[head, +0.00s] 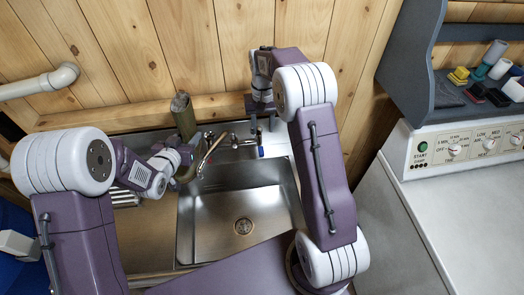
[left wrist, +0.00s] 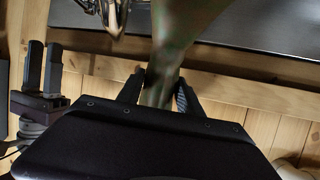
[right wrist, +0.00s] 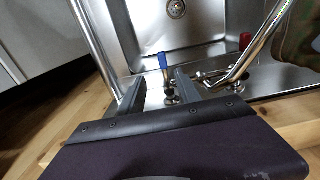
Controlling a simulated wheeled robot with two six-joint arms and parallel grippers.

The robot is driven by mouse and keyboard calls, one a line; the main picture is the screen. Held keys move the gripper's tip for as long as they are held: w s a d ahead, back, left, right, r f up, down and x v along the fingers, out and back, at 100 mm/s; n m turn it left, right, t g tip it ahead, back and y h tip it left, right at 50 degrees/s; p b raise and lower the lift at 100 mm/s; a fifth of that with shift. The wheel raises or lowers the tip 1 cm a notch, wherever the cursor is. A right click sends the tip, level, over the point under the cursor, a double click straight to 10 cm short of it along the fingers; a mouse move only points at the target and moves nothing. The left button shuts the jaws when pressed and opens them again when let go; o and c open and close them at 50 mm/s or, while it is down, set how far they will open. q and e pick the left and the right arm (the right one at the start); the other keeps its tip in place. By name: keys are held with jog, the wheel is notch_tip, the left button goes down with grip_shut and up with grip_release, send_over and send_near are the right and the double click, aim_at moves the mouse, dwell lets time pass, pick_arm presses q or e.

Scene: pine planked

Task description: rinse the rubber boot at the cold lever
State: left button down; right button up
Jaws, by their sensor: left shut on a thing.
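The rubber boot (head: 184,117) is olive green and stands upright left of the faucet in the head view. My left gripper (head: 188,156) is shut on the boot, whose shaft (left wrist: 170,45) runs between the fingers in the left wrist view. Part of the boot (right wrist: 298,42) shows at the right edge of the right wrist view. The cold lever (head: 261,152) has a blue tip, which shows in the right wrist view (right wrist: 162,60) just beyond the fingertips. My right gripper (right wrist: 158,88) is open and empty, above and behind the cold lever. I cannot tell whether it touches it.
The metal sink (head: 215,215) lies open and empty in front. The curved spout (head: 213,150) stands between boot and cold lever. A red-tipped lever (right wrist: 245,40) is near the spout. A wooden wall (head: 190,40) is close behind. A white machine (head: 440,220) stands right.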

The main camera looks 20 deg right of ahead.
aim_at(261, 150)
pick_arm(q)
jog(key=shift+w+a+f, duration=0.2)
jog(key=shift+w, duration=0.15)
notch_tip(261, 150, up, 3)
jog(key=p, duration=0.3)
jog(key=shift+r, duration=0.1)
pick_arm(e)
jog(key=f, duration=1.1)
jog(key=shift+w+a+f, duration=0.1)
jog(key=shift+w+a, duration=0.15)
jog(key=shift+w, duration=0.05)
pick_arm(q)
jog(key=shift+a, duration=0.1)
pick_arm(e)
jog(key=shift+f, duration=0.6)
jog(key=shift+c, duration=0.9)
grip_shut()
jog(key=shift+r, duration=0.1)
